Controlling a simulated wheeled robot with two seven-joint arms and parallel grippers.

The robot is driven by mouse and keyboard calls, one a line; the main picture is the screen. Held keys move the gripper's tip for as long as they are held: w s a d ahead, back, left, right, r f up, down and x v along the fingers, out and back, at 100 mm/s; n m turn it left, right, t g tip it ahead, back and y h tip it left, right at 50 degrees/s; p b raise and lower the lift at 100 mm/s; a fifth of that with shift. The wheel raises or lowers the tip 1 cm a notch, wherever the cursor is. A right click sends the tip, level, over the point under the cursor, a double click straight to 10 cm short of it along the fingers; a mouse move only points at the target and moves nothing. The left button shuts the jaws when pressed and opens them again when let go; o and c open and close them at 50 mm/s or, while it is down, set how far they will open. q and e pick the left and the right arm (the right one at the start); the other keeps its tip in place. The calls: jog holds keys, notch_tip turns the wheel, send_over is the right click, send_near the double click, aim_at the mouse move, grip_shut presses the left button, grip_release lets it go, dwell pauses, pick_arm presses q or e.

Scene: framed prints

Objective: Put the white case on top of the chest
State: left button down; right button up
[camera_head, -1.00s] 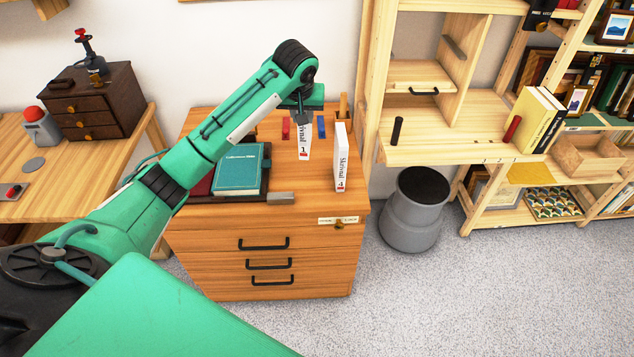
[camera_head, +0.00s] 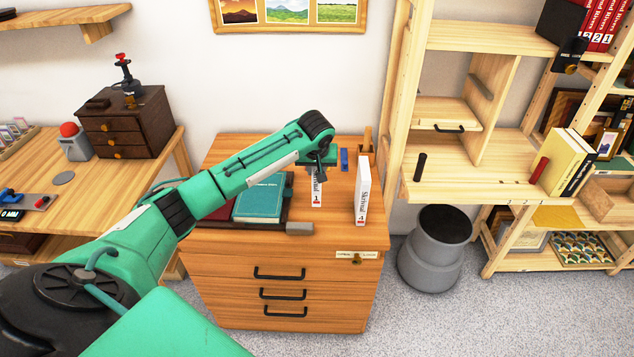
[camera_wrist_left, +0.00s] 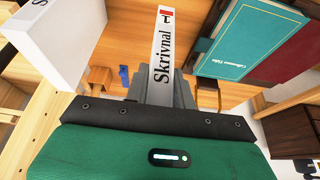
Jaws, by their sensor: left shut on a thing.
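My left gripper (camera_head: 317,173) is shut on a white case (camera_head: 317,194) marked "1", over the top of the wooden drawer cabinet (camera_head: 280,262). In the left wrist view the case's spine (camera_wrist_left: 163,55) reads "Skrivnal", between the grey fingers (camera_wrist_left: 160,92). The gripper hides part of the case. I cannot tell whether its base touches the cabinet top. A second white case (camera_head: 362,190), marked "4", stands upright to the right, apart from the held one. A small dark chest (camera_head: 124,125) with drawers stands on the desk at left. My right gripper is not in view.
A teal book (camera_head: 259,202) lies left of the held case, with a grey block (camera_head: 299,228) near the front. A blue piece (camera_head: 344,159) stands behind. A red-topped device (camera_head: 75,142) is beside the dark chest, which carries a joystick-like object (camera_head: 124,75).

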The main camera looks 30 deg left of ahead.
pick_arm(q)
notch_tip(320, 180, down, 2)
jog(key=shift+f, duration=0.1)
notch_tip(320, 180, down, 3)
jog(key=shift+f, duration=0.15)
jog(key=c, duration=1.2)
grip_release()
jog(key=shift+f, duration=0.1)
jog(key=shift+o, duration=0.2)
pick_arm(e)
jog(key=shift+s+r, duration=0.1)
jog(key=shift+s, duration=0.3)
